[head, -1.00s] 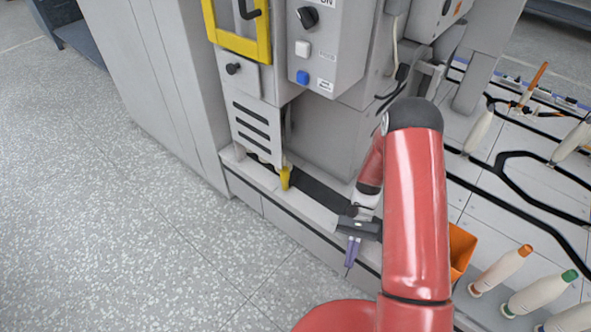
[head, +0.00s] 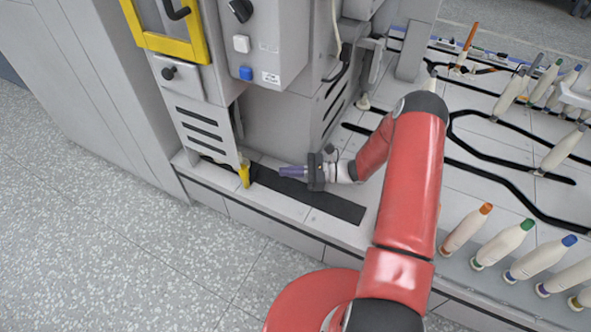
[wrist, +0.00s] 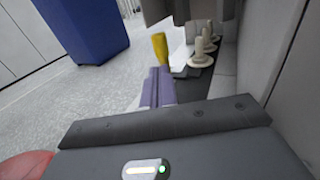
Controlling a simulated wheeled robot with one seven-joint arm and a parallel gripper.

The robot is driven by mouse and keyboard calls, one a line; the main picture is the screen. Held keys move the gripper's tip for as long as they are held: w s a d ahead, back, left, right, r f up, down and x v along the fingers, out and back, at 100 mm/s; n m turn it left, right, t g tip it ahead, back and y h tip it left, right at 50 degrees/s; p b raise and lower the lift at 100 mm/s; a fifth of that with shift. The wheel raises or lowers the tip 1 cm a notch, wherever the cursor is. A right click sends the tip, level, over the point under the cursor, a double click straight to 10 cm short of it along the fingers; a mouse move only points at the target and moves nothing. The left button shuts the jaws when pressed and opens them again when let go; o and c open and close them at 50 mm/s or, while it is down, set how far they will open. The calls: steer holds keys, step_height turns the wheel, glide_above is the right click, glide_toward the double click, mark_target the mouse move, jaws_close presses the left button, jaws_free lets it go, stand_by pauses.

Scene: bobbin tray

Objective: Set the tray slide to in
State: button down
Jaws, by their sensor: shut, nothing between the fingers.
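A yellow handle (head: 244,173) stands at the front of the tray slide, at the foot of the grey machine. It also shows in the wrist view (wrist: 160,47), just beyond my fingertips. My gripper (head: 282,171) is shut and empty. Its purple fingers (wrist: 155,85) point left toward the yellow handle, and a gap shows between them in the head view. A dark strip (head: 335,204) runs along the ledge below my gripper. In the wrist view, white pegs (wrist: 197,50) stand on a dark surface beside the handle. How far the slide is in I cannot tell.
The machine's slotted grey panel (head: 203,130) stands above and behind the handle. A control box (head: 262,45) with a knob and buttons hangs above. Several bobbins (head: 502,244) stand at the right. The speckled floor (head: 120,225) in front is clear.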

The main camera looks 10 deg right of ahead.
mark_target(245, 166)
steer(key=a, duration=0.3)
steer(key=w+a, duration=0.1)
steer(key=a, duration=0.4)
steer(key=shift+w+a+p, duration=0.3)
steer(key=shift+a+p, duration=0.05)
steer(key=shift+a, duration=0.05)
steer(key=w+a+b, duration=0.1)
steer(key=w+a, duration=0.1)
steer(key=a, duration=0.1)
steer(key=shift+w+a+f+b, duration=0.2)
steer(key=shift+w+b, duration=0.1)
steer(key=shift+b, duration=0.1)
steer(key=shift+w+a+r, duration=0.15)
steer(key=shift+w+a, duration=0.05)
steer(key=shift+w, duration=0.05)
steer(key=shift+r, duration=0.1)
steer(key=shift+a, duration=0.1)
steer(key=shift+r, duration=0.3)
step_height(245, 166, up, 19)
steer(key=p, duration=0.1)
steer(key=shift+d, duration=0.35)
